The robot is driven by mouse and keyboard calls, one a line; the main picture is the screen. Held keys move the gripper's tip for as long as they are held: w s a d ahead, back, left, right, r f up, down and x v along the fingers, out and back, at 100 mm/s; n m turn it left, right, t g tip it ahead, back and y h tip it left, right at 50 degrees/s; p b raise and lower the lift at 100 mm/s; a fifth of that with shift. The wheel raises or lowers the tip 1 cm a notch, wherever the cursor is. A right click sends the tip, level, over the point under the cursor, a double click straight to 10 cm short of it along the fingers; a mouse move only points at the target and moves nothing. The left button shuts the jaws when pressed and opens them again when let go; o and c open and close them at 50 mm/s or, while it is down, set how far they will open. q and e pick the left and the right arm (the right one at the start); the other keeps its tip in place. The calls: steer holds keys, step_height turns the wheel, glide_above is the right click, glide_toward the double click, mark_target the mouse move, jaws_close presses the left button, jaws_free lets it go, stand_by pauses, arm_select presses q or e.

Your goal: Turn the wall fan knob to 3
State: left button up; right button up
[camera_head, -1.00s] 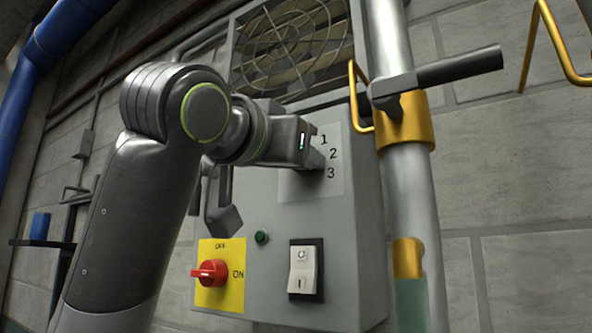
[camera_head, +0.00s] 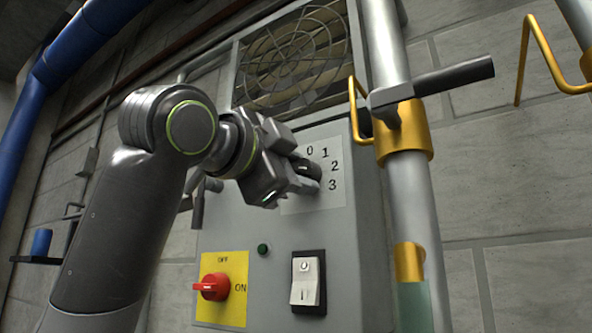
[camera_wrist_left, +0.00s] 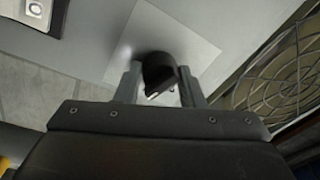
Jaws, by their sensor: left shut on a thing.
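The fan knob (camera_head: 306,168) is a dark round knob on a pale dial plate (camera_head: 329,197) on the grey wall box. The digits 0, 1, 2 and 3 show around it. My left gripper (camera_head: 309,177) is shut on the knob, its jaws tilted in the head view. In the left wrist view the knob (camera_wrist_left: 157,68) sits between the two fingers (camera_wrist_left: 160,88), and a small white mark shows on it. The head view does not show clearly which digit the knob points to. My right gripper is not in view.
The fan grille (camera_head: 292,60) is above the dial. Below are a red rotary switch (camera_head: 212,287) on a yellow plate, a green button (camera_head: 262,249) and a white rocker switch (camera_head: 304,281). A vertical pipe (camera_head: 408,195) with a dark lever (camera_head: 440,80) stands close on the right.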

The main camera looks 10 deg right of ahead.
arm_select(q)
steer(key=shift+m, duration=1.2)
steer(key=o, duration=1)
steer(key=b+v, duration=0.7)
steer(key=v, duration=1)
steer(key=shift+a, duration=0.35)
